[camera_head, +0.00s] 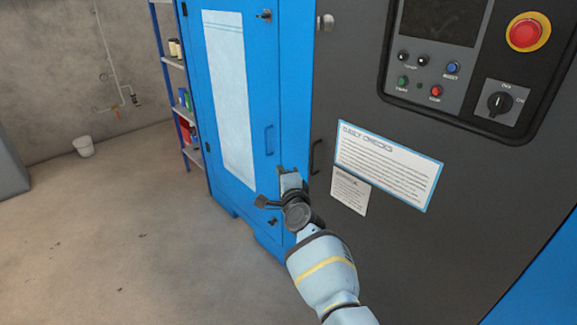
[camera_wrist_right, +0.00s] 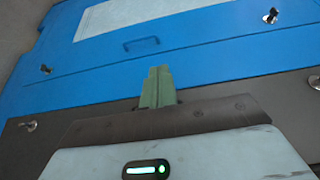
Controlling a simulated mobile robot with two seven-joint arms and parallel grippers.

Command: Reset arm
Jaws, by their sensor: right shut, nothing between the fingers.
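My right gripper (camera_head: 283,172) reaches up from the lower right in the head view, in front of the blue cabinet's edge and the dark panel. Its fingers are together and hold nothing. In the right wrist view the closed greenish fingers (camera_wrist_right: 157,86) point at the blue cabinet door (camera_wrist_right: 90,65). I cannot tell how far the fingertips are from the surface. My left gripper does not show in either view.
The blue cabinet (camera_head: 262,90) has a door handle (camera_head: 269,140) and latches. The dark control panel (camera_head: 400,250) at right carries a red emergency button (camera_head: 526,33), knobs and notices (camera_head: 387,165).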

